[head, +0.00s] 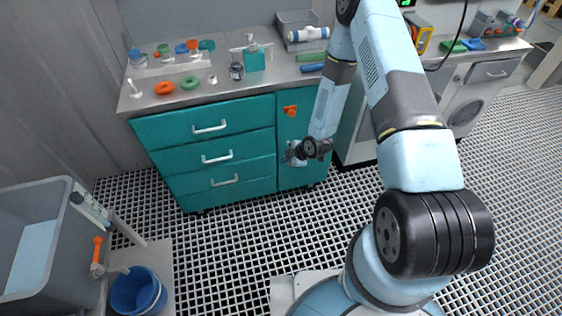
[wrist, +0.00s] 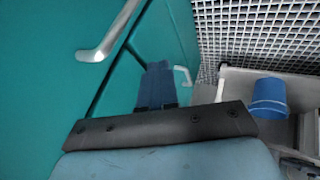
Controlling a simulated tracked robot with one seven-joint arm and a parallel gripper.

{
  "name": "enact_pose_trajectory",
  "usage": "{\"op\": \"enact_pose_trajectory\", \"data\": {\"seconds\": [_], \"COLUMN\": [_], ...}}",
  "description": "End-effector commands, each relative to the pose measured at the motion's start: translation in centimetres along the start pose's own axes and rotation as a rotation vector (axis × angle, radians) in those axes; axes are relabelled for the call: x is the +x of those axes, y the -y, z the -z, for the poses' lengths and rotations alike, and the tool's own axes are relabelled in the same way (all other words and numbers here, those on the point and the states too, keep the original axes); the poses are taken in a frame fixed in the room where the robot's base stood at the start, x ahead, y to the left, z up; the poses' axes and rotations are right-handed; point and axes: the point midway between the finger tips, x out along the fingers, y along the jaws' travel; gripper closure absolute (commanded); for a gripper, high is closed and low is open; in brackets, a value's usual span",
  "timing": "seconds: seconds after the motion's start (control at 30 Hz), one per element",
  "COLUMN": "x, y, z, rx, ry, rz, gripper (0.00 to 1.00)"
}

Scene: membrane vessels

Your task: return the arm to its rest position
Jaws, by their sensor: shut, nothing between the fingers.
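My arm rises from my base at the lower right in the head view and folds over, its forearm hanging down in front of the teal cabinet (head: 205,135). My gripper (head: 288,156) is near the cabinet's right door, above the grating floor. It is shut and holds nothing. In the wrist view the dark blue fingers (wrist: 157,82) lie together, with the teal cabinet front (wrist: 60,90) close on the left. I cannot tell the exact gap between the gripper and the cabinet.
Steel handles (head: 210,128) stick out from the drawers. The worktop (head: 200,90) carries rings, a teal bottle (head: 254,58) and a grey tray (head: 298,22). A grey tub (head: 62,235) and a blue bucket (head: 138,292) stand at lower left. The grating floor (head: 225,245) between is clear.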

Motion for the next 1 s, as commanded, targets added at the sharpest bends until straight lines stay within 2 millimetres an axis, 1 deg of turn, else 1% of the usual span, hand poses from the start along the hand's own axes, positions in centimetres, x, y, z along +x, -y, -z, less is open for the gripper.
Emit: {"op": "enact_pose_trajectory", "data": {"seconds": [0.03,0.2,0.3,0.47,0.57,0.67,0.77,1.0], "x": [-0.8,-2.5,-2.9,-3.0,-3.2,-4.2,-6.0,-12.0], "y": [-0.1,0.0,0.0,0.1,-0.3,-1.5,-3.5,-8.7], "z": [0.0,-0.1,-0.1,-0.1,-0.1,-0.2,-0.2,-0.1], "rx": [0.000,0.003,0.003,0.003,0.005,0.015,0.039,0.134], "ry": [0.001,0.002,0.002,0.001,0.006,0.024,0.058,0.160], "rz": [-0.001,-0.001,0.000,0.000,-0.001,-0.006,-0.011,-0.034], "gripper": [1.00,1.00,1.00,1.00,1.00,1.00,1.00,1.00]}}
